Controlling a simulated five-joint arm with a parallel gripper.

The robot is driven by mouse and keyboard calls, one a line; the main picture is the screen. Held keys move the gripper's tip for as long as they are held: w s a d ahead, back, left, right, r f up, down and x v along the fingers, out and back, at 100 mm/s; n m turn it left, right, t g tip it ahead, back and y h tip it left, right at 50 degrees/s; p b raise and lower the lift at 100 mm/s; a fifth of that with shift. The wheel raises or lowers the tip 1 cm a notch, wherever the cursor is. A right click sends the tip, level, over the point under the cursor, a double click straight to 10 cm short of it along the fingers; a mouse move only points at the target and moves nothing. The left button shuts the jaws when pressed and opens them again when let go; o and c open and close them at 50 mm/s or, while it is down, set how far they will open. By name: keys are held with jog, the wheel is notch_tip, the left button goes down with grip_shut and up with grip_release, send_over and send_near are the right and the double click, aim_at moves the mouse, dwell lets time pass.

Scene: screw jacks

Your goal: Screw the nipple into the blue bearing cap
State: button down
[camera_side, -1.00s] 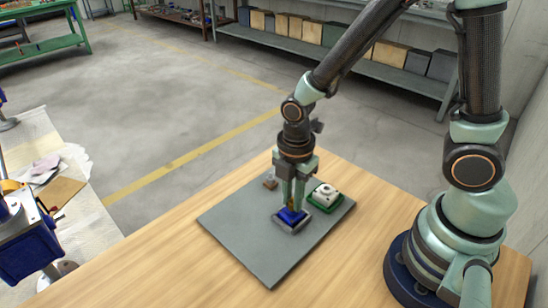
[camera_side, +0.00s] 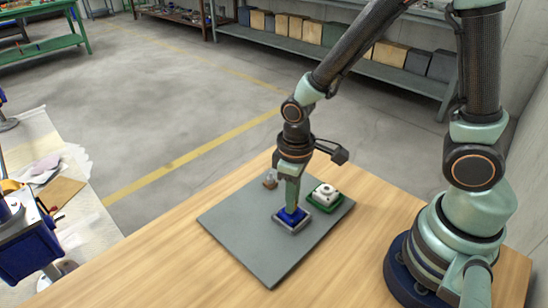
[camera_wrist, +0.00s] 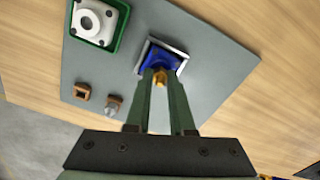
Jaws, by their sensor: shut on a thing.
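The blue bearing cap (camera_side: 291,215) sits in a light grey square holder (camera_side: 297,228) on the grey mat. In the wrist view the blue cap (camera_wrist: 155,56) lies just beyond my fingertips. My gripper (camera_side: 292,206) points straight down over the cap. In the wrist view my gripper (camera_wrist: 160,76) is shut on the brass nipple (camera_wrist: 160,79). The fingers hide the nipple in the side view.
A white part (camera_side: 326,194) with a round hole sits in a green tray (camera_wrist: 121,30) beside the cap. A small brown block (camera_wrist: 82,91) and a small grey fitting (camera_wrist: 113,105) lie on the mat (camera_side: 250,240). The mat's front part is clear.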

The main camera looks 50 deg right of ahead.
jog(key=m, duration=0.4)
jog(key=c, duration=0.9)
grip_release()
